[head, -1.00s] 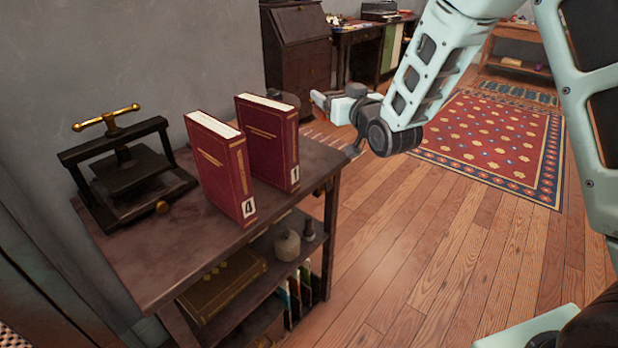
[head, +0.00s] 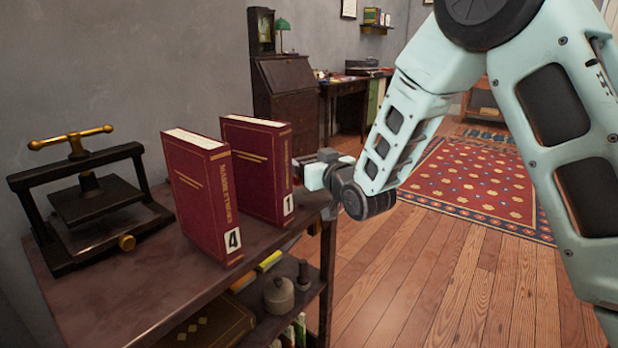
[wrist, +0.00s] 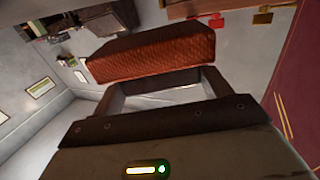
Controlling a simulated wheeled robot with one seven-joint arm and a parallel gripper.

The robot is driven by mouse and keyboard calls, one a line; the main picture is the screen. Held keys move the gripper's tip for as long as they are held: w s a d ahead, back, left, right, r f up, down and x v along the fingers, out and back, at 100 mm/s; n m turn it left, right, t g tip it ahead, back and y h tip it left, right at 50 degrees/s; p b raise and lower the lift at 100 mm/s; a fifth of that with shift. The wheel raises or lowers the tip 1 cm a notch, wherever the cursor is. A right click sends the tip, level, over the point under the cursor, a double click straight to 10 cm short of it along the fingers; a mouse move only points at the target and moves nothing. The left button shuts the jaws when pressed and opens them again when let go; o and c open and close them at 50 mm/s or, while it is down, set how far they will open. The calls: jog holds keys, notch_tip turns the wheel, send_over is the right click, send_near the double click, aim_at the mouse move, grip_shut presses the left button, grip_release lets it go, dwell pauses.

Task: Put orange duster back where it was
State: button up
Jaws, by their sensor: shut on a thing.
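The orange duster (wrist: 150,55), a block with a textured orange-brown face and a dark side, is held across the fingers of my gripper (wrist: 160,82) in the wrist view. In the head view my gripper (head: 308,168) is at the far right end of the dark side table (head: 125,290), right beside the red book marked 1 (head: 258,170). That book hides the fingertips and the duster there. I cannot tell whether the gripper touches the book or the table.
A red book marked 4 (head: 203,195) stands upright nearer on the tabletop. A black book press (head: 95,200) with a brass handle stands at left. The lower shelf holds a small pot (head: 278,295) and yellow items (head: 268,261). Wooden floor lies open to the right.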

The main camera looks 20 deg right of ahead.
jog(key=shift+f+b, duration=0.35)
jog(key=shift+f, duration=1.3)
jog(key=shift+f, duration=0.15)
jog(key=o, duration=0.9)
jog(key=shift+o, duration=0.2)
jog(key=shift+r, duration=0.3)
jog(key=p+v, duration=0.1)
jog(key=v, duration=1.1)
jog(key=shift+f, duration=0.2)
